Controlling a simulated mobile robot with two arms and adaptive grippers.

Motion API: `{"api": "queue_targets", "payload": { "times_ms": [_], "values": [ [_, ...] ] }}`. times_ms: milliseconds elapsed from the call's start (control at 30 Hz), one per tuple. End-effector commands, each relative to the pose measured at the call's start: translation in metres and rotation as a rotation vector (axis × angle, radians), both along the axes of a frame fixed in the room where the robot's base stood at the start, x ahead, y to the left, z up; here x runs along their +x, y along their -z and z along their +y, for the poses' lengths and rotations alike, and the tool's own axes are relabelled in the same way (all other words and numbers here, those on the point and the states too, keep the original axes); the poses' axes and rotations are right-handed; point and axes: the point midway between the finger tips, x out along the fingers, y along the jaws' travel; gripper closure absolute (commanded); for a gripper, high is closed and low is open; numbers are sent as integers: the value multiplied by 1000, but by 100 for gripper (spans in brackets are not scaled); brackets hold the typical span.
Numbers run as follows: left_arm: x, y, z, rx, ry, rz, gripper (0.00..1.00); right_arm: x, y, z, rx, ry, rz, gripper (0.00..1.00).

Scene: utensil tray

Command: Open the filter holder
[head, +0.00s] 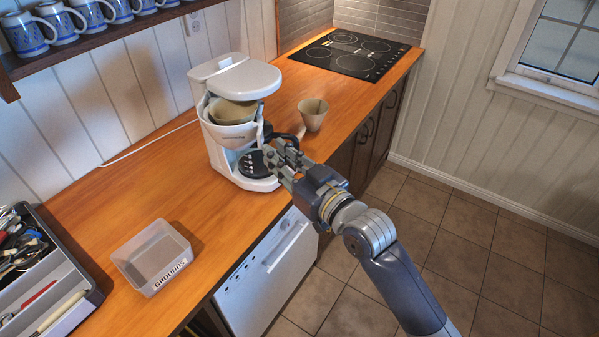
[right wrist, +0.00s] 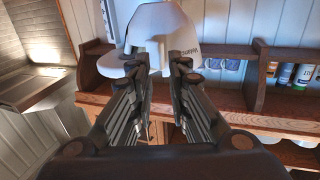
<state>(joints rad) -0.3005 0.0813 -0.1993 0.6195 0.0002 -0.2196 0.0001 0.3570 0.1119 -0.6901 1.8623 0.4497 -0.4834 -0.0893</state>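The white coffee maker (head: 240,80) stands on the wooden counter. Its filter holder (head: 225,134) sits below the raised top part, with its upper side exposed and a brown paper filter (head: 235,112) showing inside. My right gripper (head: 272,158) is at the machine's right front side, close to the holder and the dark carafe. In the right wrist view its two fingers (right wrist: 160,66) stand apart, with white machine parts (right wrist: 160,25) beyond and between them. I cannot tell whether a finger touches the holder. My left gripper is not in view.
A brown paper cone (head: 313,114) stands right of the machine. A clear bin labelled GROUNDS (head: 127,262) and a utensil tray (head: 84,283) lie to the left. A black cooktop (head: 352,62) is at the back. The counter between bin and machine is clear.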

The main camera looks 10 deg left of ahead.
Motion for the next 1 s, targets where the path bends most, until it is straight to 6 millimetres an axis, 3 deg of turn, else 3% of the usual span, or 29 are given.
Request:
{"api": "queue_targets", "payload": {
  "times_ms": [333, 767, 800, 900, 967, 1000],
  "values": [
    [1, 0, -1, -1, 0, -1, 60, -42, 1, -48, -2, 1, 1, 83],
    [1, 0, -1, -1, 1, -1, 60, -51, 0, -58, 1, 0, 1, 83],
    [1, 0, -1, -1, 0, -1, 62, -51, 0, -58, 1, 0, 1, 83],
    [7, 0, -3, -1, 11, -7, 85, -47, 8, -60, -5, 10, 11, 83],
    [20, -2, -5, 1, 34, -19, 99, -39, 25, -65, -17, 32, 35, 83],
    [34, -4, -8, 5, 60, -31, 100, -31, 42, -70, -30, 56, 58, 83]
  ]
}}
